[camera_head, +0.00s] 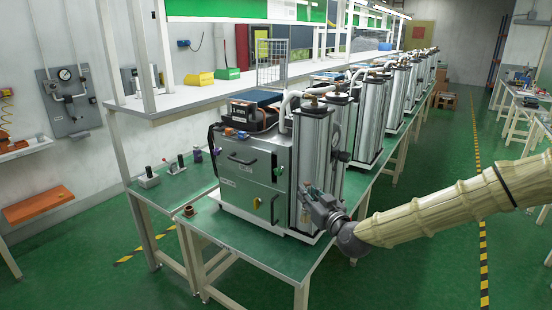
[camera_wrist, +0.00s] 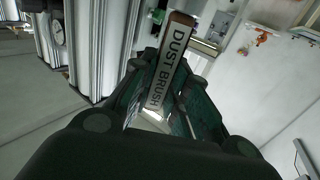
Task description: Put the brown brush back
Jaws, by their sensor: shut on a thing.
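The brush (camera_wrist: 172,58) shows in the wrist view as a bar with a brown edge and a pale face lettered "DUST BRUSH". It stands tilted between the two fingers of my gripper (camera_wrist: 162,88), which is shut on it. My fingers cover its lower part, and I cannot see bristles. In the head view my gripper (camera_head: 320,207) is at the right front of the nearest grey machine (camera_head: 250,175), beside its silver columns. The brush is too small there to make out clearly.
The green bench (camera_head: 255,252) has bare room in front of the machine. A small brown ring-shaped piece (camera_head: 189,211) sits at its left edge. Black-knobbed fittings (camera_head: 148,178) stand farther left. More column units (camera_head: 365,125) line the bench behind. An orange shelf (camera_head: 38,204) is on the left wall.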

